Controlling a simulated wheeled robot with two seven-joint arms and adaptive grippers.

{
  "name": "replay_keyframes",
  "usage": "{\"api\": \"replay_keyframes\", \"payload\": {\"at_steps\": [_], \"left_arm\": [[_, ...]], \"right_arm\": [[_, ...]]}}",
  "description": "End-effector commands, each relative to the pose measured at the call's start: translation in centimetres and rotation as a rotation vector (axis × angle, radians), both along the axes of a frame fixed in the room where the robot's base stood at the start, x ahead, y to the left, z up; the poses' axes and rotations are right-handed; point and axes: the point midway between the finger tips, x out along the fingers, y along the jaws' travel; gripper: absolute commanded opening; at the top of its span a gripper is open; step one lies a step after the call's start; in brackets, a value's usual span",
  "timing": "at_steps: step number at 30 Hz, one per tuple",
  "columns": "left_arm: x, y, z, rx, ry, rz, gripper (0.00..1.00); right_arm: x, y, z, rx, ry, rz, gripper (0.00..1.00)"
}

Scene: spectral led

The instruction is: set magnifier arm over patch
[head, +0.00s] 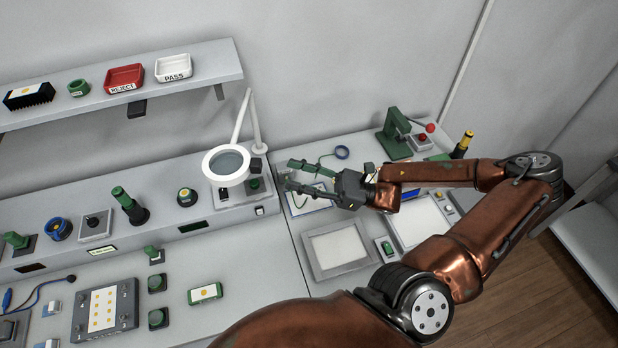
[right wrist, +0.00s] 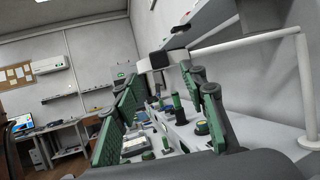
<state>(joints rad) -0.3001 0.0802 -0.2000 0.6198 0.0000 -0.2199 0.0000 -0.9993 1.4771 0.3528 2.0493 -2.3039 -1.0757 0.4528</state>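The magnifier (head: 228,165) has a round white ring with a lens, on a white arm (head: 242,118) rising behind it; its base is at the back right of the grey bench. In the right wrist view the white arm (right wrist: 250,40) crosses at the upper right. My right gripper (head: 291,174) is open and empty, its green fingers pointing left toward the magnifier, to the right of the ring and apart from it. The open fingers also show in the right wrist view (right wrist: 160,100). I cannot tell which item is the patch. My left gripper is not in view.
A grey-framed pale panel (head: 338,247) lies on the right bench below my right gripper. A board with yellow dots (head: 102,312) is at the lower left. Green and black knobs (head: 128,205) stand along the raised ledge. A shelf (head: 190,82) with red and white trays hangs above.

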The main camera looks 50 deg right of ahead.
Motion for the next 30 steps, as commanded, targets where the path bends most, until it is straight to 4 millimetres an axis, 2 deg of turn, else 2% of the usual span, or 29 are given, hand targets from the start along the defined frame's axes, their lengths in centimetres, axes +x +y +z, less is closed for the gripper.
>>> {"api": "replay_keyframes", "payload": {"at_steps": [3,9,26,30], "left_arm": [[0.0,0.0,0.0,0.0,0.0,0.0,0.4],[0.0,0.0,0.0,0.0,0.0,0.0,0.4],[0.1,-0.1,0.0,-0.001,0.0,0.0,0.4],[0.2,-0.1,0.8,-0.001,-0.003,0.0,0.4]], "right_arm": [[-1.2,-1.1,-0.7,0.0,0.0,-0.003,0.39],[-2.2,-1.8,-1.2,-0.001,-0.001,0.0,0.39],[-2.3,-1.8,-1.2,0.0,0.0,0.001,0.39],[-2.3,-1.8,-0.3,0.0,-0.004,0.0,0.39]]}}
